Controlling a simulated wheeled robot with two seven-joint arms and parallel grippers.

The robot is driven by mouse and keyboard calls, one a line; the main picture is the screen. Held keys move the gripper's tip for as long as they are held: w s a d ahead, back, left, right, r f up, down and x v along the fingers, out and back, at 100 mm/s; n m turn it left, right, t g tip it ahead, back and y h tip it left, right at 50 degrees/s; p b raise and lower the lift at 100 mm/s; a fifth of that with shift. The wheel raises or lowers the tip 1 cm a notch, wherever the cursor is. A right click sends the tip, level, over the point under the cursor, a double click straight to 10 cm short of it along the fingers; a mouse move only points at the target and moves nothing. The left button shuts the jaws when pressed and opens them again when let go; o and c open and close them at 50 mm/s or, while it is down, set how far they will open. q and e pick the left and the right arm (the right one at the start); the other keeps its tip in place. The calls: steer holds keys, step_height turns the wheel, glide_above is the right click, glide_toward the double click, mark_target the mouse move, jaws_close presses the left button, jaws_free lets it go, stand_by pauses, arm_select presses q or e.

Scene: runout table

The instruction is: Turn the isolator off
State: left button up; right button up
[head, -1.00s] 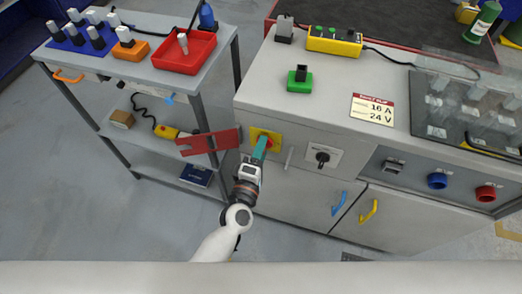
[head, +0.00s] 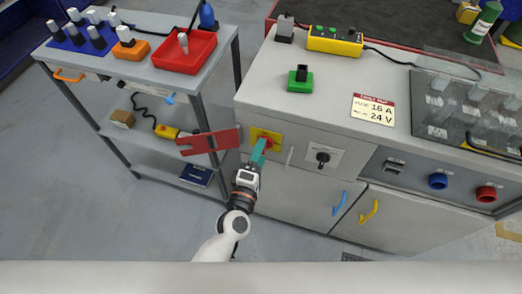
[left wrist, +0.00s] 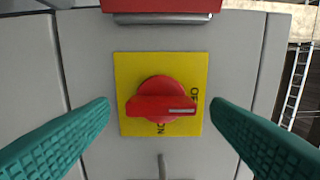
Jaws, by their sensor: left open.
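The isolator is a red rotary knob on a yellow plate (head: 267,138) on the front of the grey cabinet. In the left wrist view the knob (left wrist: 160,104) has its handle lying crosswise, and its white mark points right, toward the printed OFF. ON is printed at the bottom of the plate in that view. My left gripper (head: 259,147) is open in front of the isolator. Its teal fingers stand on both sides of the knob in the left wrist view, apart from it. My right gripper is not in view.
A red plate (head: 208,141) juts out left of the isolator. A small grey handle (head: 290,155) and a black rotary switch (head: 322,157) are to its right. A shelved trolley (head: 150,80) stands left. Blue (head: 339,205) and yellow (head: 369,210) door handles are lower right.

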arm_select(q)
steer(key=v, duration=1)
steer(key=shift+s+b, duration=0.2)
steer(key=shift+b, duration=0.15)
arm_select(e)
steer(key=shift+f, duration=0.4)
